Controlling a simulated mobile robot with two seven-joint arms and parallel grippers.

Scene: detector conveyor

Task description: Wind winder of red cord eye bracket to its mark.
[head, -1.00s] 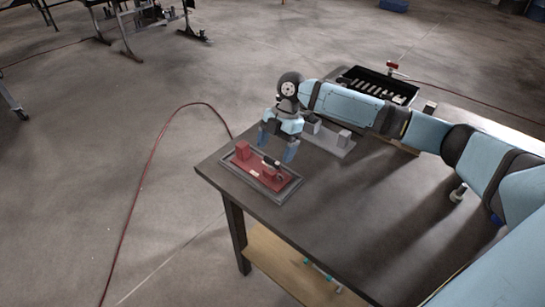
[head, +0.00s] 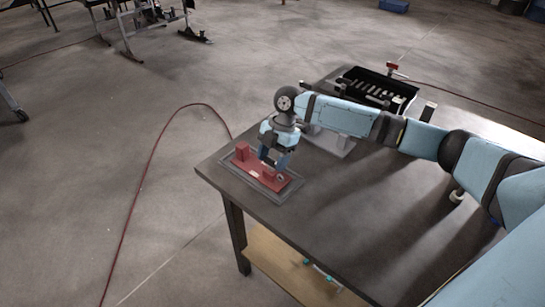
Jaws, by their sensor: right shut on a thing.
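The red cord eye bracket (head: 254,173) is a red plate with an upright red block at its left end and a second red block with a small dark part, the winder (head: 279,176), at its right. It lies in a grey tray (head: 289,194) at the table's far left corner. My right gripper (head: 273,163) points down over the right half of the bracket, shut on the winder, which its fingers partly hide. The mark is too small to make out. My left gripper is not in view.
A grey bracket (head: 328,144) on a pale plate stands just behind my right gripper. A black bin (head: 376,86) with several pale slots or parts is at the back of the table. The table's front middle (head: 330,225) is clear.

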